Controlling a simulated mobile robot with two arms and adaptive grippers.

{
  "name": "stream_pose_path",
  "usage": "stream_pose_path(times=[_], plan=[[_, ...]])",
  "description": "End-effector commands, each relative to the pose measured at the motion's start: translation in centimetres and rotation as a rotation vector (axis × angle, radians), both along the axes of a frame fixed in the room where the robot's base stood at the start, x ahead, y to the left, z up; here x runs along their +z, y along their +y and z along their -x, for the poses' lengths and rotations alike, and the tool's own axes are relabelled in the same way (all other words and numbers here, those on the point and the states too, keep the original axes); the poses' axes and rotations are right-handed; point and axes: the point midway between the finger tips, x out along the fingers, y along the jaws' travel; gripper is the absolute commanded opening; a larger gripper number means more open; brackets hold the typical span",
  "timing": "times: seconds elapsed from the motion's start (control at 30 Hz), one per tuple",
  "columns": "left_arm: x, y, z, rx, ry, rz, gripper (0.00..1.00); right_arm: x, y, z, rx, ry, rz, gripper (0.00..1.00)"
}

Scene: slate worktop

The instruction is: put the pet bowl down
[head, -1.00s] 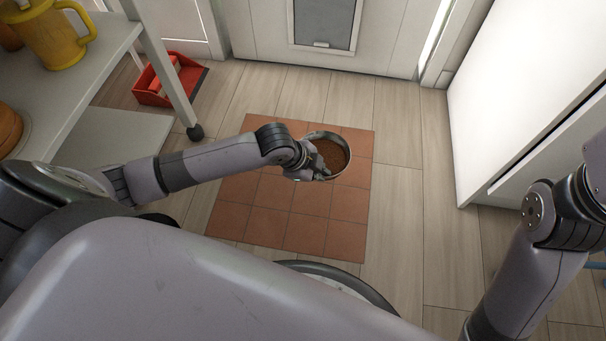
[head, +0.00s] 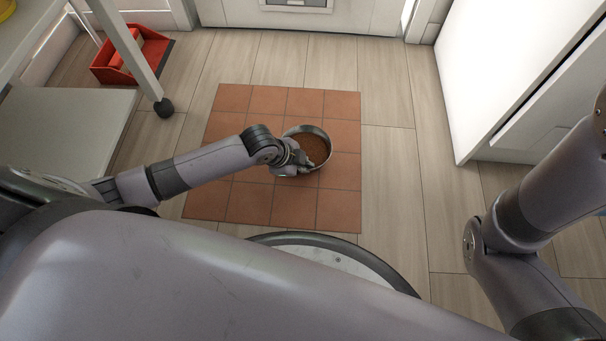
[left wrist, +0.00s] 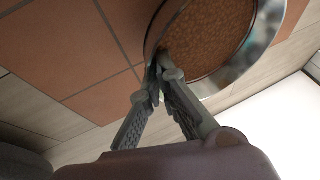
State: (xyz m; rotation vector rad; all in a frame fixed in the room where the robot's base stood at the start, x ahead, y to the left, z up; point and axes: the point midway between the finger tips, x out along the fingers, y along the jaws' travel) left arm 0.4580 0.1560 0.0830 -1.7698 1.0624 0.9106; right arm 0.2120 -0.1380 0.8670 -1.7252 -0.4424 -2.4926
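The pet bowl (head: 324,135) is a round metal bowl filled with brown kibble. It is over the terracotta tile patch (head: 340,208) on the floor, looking roughly level. My left gripper (head: 290,160) is at the bowl's near left side. In the left wrist view, the two fingers (left wrist: 160,72) close on the bowl's rim (left wrist: 152,40), with one fingertip inside against the kibble. I cannot tell whether the bowl's base touches the tiles. My right arm shows at the right, but its gripper is out of view.
A red tray (head: 150,62) lies on the floor at the upper left, beside a wheeled shelf unit (head: 70,125). A white cabinet (head: 490,70) stands at the right, and a door (head: 330,18) at the back. The tiles around the bowl are clear.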

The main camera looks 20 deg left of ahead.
Motion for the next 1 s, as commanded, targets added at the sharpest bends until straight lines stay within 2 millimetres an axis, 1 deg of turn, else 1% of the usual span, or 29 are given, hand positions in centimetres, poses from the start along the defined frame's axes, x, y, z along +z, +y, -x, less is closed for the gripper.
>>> stream_pose_path(times=[0.1,0.23,0.3,0.47,0.63,0.7,1.0], plan=[[-1.9,0.0,0.0,0.0,0.001,0.0,0.0,-1.6,0.0,0.0,0.0,0.0,0.0,0.3],[-3.7,0.0,0.0,0.0,0.0,0.001,0.0,-3.0,0.0,0.0,0.0,0.001,0.0,0.3],[-4.1,0.0,0.0,0.0,0.0,0.001,0.0,-3.2,0.0,0.0,0.0,0.001,0.0,0.3],[-3.8,0.0,0.0,0.0,-0.001,0.001,0.0,-2.9,0.0,0.0,-0.001,0.001,0.001,0.3],[-4.0,0.0,0.0,0.0,0.0,0.0,0.0,-2.9,0.0,0.0,-0.001,0.001,0.001,0.3],[-4.1,0.0,0.0,0.0,0.001,0.0,0.06,-2.9,0.0,0.0,-0.001,0.001,0.001,0.3],[-4.1,0.0,0.0,0.0,0.001,0.0,0.25,-2.9,0.0,0.0,-0.001,0.001,0.001,0.3]])
